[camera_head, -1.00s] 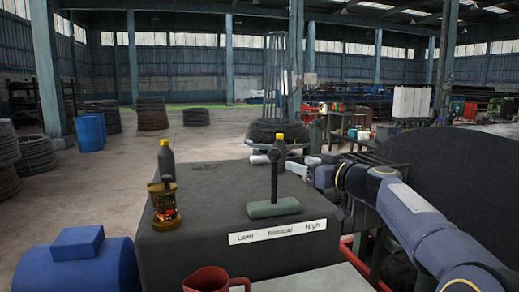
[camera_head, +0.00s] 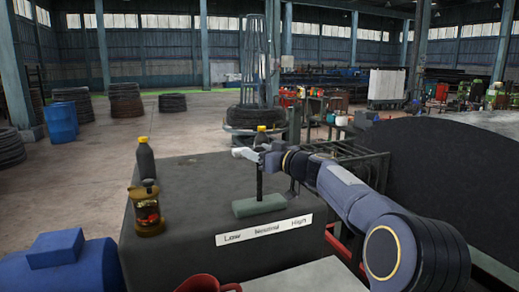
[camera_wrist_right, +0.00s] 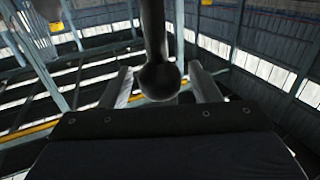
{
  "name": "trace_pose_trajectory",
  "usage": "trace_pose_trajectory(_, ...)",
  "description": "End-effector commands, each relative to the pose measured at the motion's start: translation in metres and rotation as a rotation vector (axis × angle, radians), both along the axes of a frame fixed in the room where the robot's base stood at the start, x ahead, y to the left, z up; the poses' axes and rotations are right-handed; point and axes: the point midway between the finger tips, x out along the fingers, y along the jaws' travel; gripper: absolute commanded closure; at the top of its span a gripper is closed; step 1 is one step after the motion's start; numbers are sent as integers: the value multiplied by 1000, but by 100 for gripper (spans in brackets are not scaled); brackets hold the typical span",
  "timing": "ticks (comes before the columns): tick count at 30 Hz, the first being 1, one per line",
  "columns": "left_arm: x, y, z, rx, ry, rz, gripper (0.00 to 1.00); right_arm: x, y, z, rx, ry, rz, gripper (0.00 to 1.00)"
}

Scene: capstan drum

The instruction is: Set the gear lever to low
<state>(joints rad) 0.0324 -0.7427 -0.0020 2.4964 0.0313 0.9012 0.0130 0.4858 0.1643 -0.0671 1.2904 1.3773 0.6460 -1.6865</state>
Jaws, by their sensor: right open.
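The gear lever (camera_head: 259,184) is a dark upright rod on a grey-green base (camera_head: 259,205), standing behind the middle word of the white Low, Neutral, High label (camera_head: 264,229). My right gripper (camera_head: 257,154) is at the top of the lever, which it partly hides in the head view. In the right wrist view, the lever's round dark knob (camera_wrist_right: 160,81) sits between the two pale, spread fingers (camera_wrist_right: 163,88), with visible gaps on both sides. My left gripper is not in view.
An amber lantern-like object (camera_head: 147,212) and a dark bottle (camera_head: 146,158) stand left on the dark housing (camera_head: 175,255). Another yellow-capped bottle (camera_head: 261,130) is behind my right gripper. A red mug (camera_head: 208,284) is at the front; a large dark drum (camera_head: 450,175) is at right.

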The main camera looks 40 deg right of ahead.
Motion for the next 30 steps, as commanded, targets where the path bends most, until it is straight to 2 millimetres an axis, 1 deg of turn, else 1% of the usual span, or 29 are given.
trace_pose_trajectory(4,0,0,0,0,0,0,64,0,0,0,0,0,0,44)
trace_pose_trajectory(5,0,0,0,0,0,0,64,0,0,-1,0,0,0,45)
trace_pose_trajectory(15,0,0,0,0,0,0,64,0,0,0,0,0,0,89)
trace_pose_trajectory(18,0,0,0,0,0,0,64,0,0,-1,0,0,0,100)
trace_pose_trajectory(25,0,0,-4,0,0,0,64,1,3,-2,-17,5,1,100)
trace_pose_trajectory(30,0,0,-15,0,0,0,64,4,15,-4,-82,24,2,100)
